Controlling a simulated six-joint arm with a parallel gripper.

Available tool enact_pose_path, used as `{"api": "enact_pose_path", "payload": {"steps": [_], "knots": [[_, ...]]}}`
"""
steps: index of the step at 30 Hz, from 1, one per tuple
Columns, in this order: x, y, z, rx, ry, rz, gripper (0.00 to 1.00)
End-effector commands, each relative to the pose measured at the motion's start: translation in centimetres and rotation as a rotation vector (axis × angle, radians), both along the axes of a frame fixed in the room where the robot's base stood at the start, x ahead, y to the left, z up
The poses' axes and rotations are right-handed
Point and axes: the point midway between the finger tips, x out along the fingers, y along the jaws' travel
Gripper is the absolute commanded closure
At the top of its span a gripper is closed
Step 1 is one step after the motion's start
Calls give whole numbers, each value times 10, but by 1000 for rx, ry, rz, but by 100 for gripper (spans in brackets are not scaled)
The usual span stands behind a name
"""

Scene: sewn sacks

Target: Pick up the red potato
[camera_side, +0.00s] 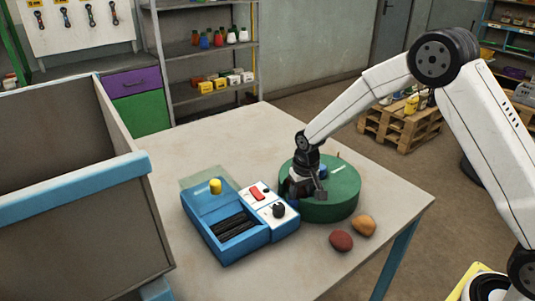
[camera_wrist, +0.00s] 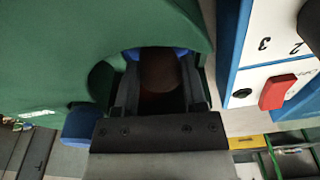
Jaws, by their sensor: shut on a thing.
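A dark red potato (camera_side: 341,241) lies on the table in the side view, in front of a round green drum-like thing (camera_side: 334,205) and apart from my gripper. An orange-brown potato (camera_side: 364,226) lies beside it. My gripper (camera_side: 305,194) is low at the left part of the green thing, pointing down. In the wrist view my gripper (camera_wrist: 162,95) is shut on a dark reddish-brown rounded thing (camera_wrist: 158,72), mostly in shadow, so I cannot tell exactly what it is. Blue shows behind it, and green surrounds the fingers.
A blue machine (camera_side: 228,222) with a white control panel (camera_side: 262,200) stands close to the left of my gripper. A large grey bin with a blue rim (camera_side: 75,190) is at the far left. The table (camera_side: 215,130) is clear at the back.

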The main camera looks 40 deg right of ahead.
Motion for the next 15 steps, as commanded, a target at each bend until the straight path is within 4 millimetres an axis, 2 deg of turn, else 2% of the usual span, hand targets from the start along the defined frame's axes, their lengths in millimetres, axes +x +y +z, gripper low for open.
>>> {"api": "enact_pose_path", "payload": {"steps": [5, 15], "knots": [[0, 0, 21, -1, -3, 0, 100], [-29, 0, 56, 0, -2, 0, 100]]}}
